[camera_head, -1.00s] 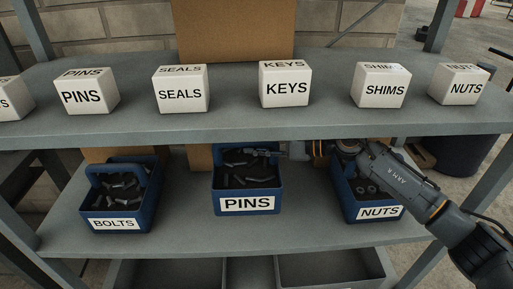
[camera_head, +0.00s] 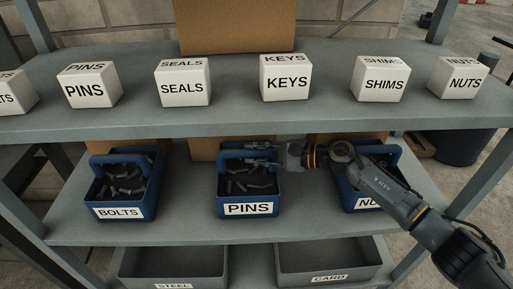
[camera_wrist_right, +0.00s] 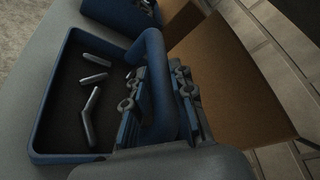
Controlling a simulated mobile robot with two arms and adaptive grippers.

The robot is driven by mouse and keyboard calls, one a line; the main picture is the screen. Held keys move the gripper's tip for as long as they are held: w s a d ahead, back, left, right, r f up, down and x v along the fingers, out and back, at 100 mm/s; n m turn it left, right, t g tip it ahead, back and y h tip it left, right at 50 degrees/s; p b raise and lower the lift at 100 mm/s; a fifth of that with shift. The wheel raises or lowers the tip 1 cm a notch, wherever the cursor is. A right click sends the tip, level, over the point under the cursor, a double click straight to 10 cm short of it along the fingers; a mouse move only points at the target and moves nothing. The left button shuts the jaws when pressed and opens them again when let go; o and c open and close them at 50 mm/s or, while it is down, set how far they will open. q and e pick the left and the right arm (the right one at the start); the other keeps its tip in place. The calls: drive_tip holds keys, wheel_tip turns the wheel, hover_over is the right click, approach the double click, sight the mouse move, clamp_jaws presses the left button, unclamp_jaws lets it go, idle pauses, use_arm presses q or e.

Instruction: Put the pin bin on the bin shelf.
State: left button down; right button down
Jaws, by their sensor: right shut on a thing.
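The pin bin (camera_head: 263,209) is a blue open bin with a white PINS label and dark metal pins inside. In the head view it is upright on the middle shelf (camera_head: 180,228), apparently resting there, between the bolts bin and the nuts bin. My right gripper (camera_head: 258,153) reaches in from the right and is shut on the bin's blue handle. In the right wrist view, the fingers (camera_wrist_right: 160,102) sit on both sides of the handle, and several pins lie in the bin (camera_wrist_right: 50,100). My left gripper is not in view.
The blue bolts bin (camera_head: 142,205) stands to the left. The nuts bin (camera_head: 347,197) stands to the right, partly hidden by my right arm. The upper shelf (camera_head: 230,122) above carries several labelled white boxes. Grey trays (camera_head: 172,264) labelled STEEL and CARD are below.

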drive_tip(key=c, duration=1.5)
unclamp_jaws()
drive_tip(key=o, duration=0.4)
drive_tip(key=shift+s, duration=0.1)
drive_tip(key=shift+c, duration=0.2)
drive_tip(key=shift+r, duration=0.1)
drive_tip(key=shift+d, duration=0.1)
drive_tip(key=shift+d, duration=0.3)
drive_tip(key=b+v, duration=0.3)
drive_tip(key=v, duration=0.8)
drive_tip(key=shift+s, duration=0.2)
